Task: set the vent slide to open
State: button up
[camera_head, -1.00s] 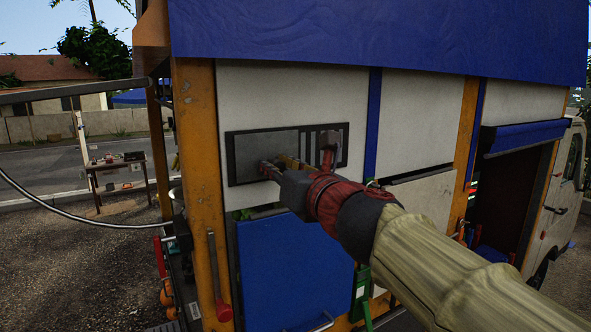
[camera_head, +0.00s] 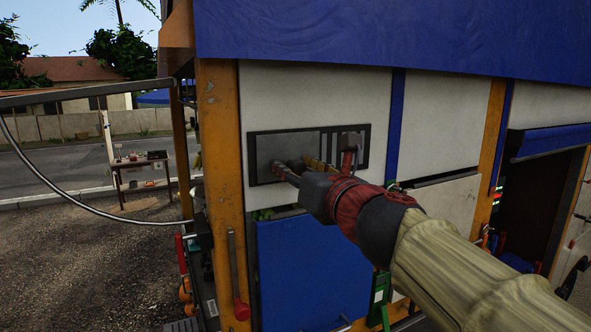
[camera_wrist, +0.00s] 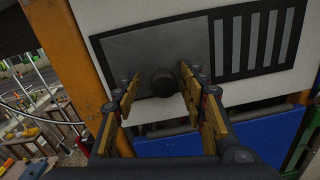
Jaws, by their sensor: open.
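The vent (camera_head: 256,155) is a dark-framed panel on the truck's white side wall. Its grey slide plate (camera_wrist: 150,45) covers the left part, and the slotted part (camera_wrist: 262,42) shows uncovered at the right. A round dark knob (camera_wrist: 163,82) stands on the lower part of the plate. My gripper (camera_wrist: 157,82) is open, with one finger on each side of the knob in the wrist view. I cannot tell whether either finger touches it. In the head view my gripper (camera_head: 291,168) is in front of the vent and hides the knob.
A blue panel (camera_head: 310,265) hangs just below the vent. An orange post (camera_head: 218,180) stands close to its left, with a red-handled lever (camera_head: 238,290) on it. A blue awning (camera_head: 400,35) overhangs above. A table (camera_head: 140,163) stands far left.

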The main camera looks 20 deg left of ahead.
jog(key=shift+d, duration=0.1)
jog(key=v, duration=1.1)
jog(key=shift+s+d, duration=0.2)
jog(key=shift+s, duration=0.1)
